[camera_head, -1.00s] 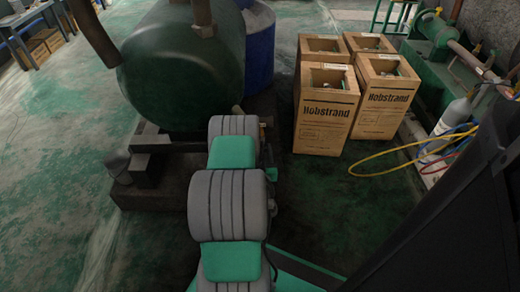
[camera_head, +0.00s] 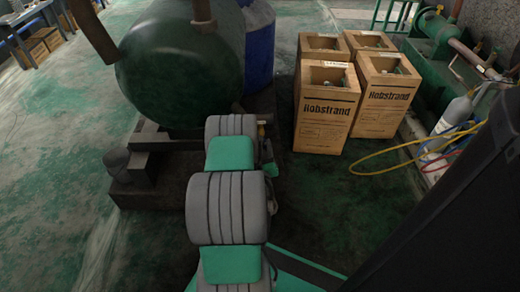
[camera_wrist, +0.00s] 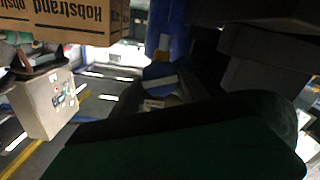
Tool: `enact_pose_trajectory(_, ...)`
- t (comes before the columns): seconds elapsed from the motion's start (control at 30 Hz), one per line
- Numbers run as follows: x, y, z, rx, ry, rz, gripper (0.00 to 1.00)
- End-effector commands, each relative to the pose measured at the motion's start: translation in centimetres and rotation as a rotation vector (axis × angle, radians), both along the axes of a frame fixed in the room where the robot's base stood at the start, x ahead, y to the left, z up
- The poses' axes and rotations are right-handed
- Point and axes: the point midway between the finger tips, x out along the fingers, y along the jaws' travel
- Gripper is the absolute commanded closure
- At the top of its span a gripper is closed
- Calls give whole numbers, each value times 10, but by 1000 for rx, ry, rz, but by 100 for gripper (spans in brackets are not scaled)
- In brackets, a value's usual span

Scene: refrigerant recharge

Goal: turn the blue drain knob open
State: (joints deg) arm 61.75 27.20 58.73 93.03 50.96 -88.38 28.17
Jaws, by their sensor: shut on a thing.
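My arm reaches toward the dark green tank (camera_head: 178,80) in the head view, and my arm links hide my gripper there. A small brass-coloured fitting (camera_head: 262,121) shows beside the arm's far end, near the tank's base. The wrist view is dark. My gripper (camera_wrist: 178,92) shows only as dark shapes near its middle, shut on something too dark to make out. A blue surface (camera_wrist: 160,70) shows just beyond; I cannot tell whether it is the drain knob or the blue drum. The knob is not clearly visible in either view.
A dark plinth (camera_head: 150,195) carries the tank. A blue drum (camera_head: 259,45) stands behind it. Several Hobstrand boxes (camera_head: 322,120) stand to the right. The floor at left is clear.

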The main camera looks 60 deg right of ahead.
Motion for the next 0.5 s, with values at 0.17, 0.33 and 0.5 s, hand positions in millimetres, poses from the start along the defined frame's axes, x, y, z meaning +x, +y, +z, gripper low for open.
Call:
enact_pose_trajectory(0.17,0,0,-3,-92,182,0,96)
enact_pose_trajectory(0.33,0,0,-1,-178,352,0,96)
enact_pose_trajectory(0.5,0,0,0,-176,350,0,96)
